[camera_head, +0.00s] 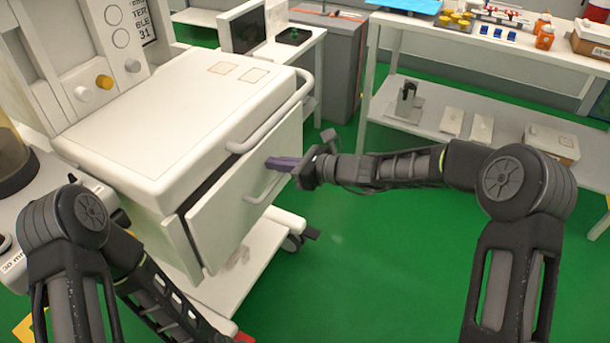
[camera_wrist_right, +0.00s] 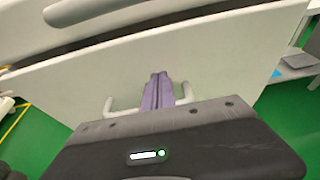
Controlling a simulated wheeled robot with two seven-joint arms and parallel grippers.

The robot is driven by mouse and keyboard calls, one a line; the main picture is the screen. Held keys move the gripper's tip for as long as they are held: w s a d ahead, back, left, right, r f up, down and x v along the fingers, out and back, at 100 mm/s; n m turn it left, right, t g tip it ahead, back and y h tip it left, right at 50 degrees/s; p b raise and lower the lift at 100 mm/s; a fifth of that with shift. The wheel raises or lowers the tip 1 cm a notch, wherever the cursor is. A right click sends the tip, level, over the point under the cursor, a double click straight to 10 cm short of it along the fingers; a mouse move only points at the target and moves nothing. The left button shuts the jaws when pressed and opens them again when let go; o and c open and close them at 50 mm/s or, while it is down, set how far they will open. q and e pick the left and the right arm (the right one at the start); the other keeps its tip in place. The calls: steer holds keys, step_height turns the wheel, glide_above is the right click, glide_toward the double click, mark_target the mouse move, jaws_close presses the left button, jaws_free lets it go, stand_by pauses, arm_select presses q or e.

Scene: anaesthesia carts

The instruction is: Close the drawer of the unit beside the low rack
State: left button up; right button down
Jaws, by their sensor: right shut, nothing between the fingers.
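The unit is a white wheeled cart (camera_head: 160,125) at the left of the head view. Its drawer (camera_head: 225,222) stands partly out, with a dark gap along its top edge. The drawer has a pale bar handle (camera_head: 262,190) on its front. My right gripper (camera_head: 270,162) is shut and empty, its purple fingers pointing at the upper part of the drawer front. In the right wrist view the fingers (camera_wrist_right: 158,85) overlap the drawer front (camera_wrist_right: 215,62), between the handle's ends; I cannot tell if they touch it. My left arm shows at the lower left, but its gripper is out of view.
The low rack (camera_head: 480,135) is a white shelved table at the right, with a metal stand and flat boxes on its lower shelf. A grey cabinet (camera_head: 338,60) stands behind the cart. Green floor (camera_head: 370,250) is clear right of the cart.

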mark_target(265, 158)
arm_select(q)
steer(key=shift+s+d, duration=0.1)
arm_select(e)
steer(key=w+a, duration=0.1)
steer(key=a, duration=0.1)
steer(key=shift+w+a+r, duration=0.15)
steer(key=shift+w+a, duration=0.2)
steer(key=shift+r, duration=0.1)
